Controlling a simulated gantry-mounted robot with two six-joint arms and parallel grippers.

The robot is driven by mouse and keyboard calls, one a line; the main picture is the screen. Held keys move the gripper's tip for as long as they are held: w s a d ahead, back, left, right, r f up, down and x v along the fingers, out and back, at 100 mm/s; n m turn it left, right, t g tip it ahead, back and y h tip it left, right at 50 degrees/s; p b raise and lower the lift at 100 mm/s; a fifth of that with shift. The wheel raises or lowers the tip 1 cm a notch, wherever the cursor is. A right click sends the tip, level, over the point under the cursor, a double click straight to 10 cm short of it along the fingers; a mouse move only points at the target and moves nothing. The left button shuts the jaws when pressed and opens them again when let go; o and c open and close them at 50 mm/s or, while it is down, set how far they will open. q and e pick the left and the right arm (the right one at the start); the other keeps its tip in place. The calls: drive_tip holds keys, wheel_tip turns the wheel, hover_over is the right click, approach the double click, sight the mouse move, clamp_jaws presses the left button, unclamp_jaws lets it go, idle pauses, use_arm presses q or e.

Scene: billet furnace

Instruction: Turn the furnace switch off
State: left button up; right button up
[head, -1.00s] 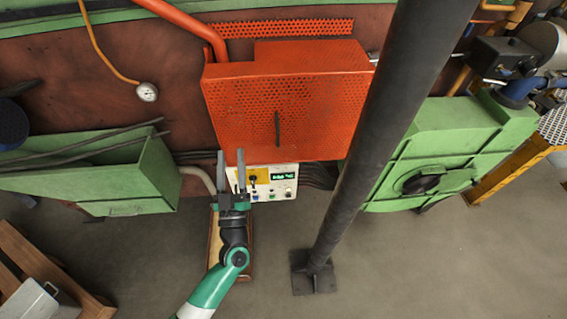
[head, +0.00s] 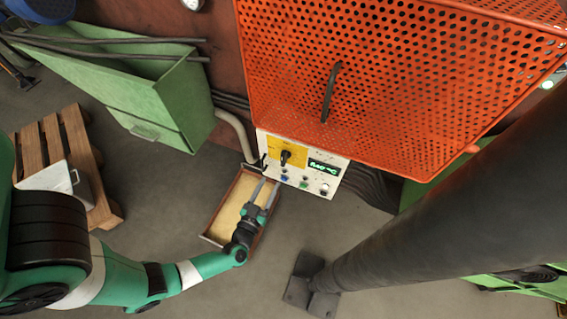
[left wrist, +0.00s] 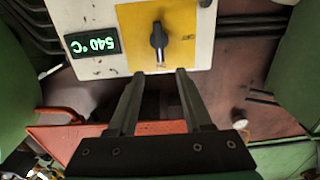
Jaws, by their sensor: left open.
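The furnace switch is a black rotary knob (head: 286,157) on a yellow plate of the white control panel (head: 297,188), below the red perforated furnace guard. In the left wrist view the knob (left wrist: 158,38) is large and lies just beyond the fingertips, on the yellow plate (left wrist: 177,20). My left gripper (head: 268,187) is open and empty, in front of the panel's lower left side. In the left wrist view its two fingers (left wrist: 159,76) are apart, with a gap between them and the knob. My right gripper is not in view.
A wooden-edged shallow tray (head: 226,215) lies under my left gripper. The red perforated guard (head: 400,60) hangs above the panel. A thick dark post (head: 420,225) stands to the right. A green trough (head: 150,90) and a wooden pallet (head: 60,150) are at the left.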

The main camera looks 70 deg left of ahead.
sight(282, 159)
use_arm(q)
drive_tip(key=b+x, duration=0.4)
drive_tip(key=x, duration=0.6)
drive_tip(key=shift+w+a, duration=0.25)
drive_tip(key=shift+a, duration=0.1)
drive_tip(key=shift+w+a, duration=0.25)
drive_tip(key=shift+w, duration=0.05)
clamp_jaws()
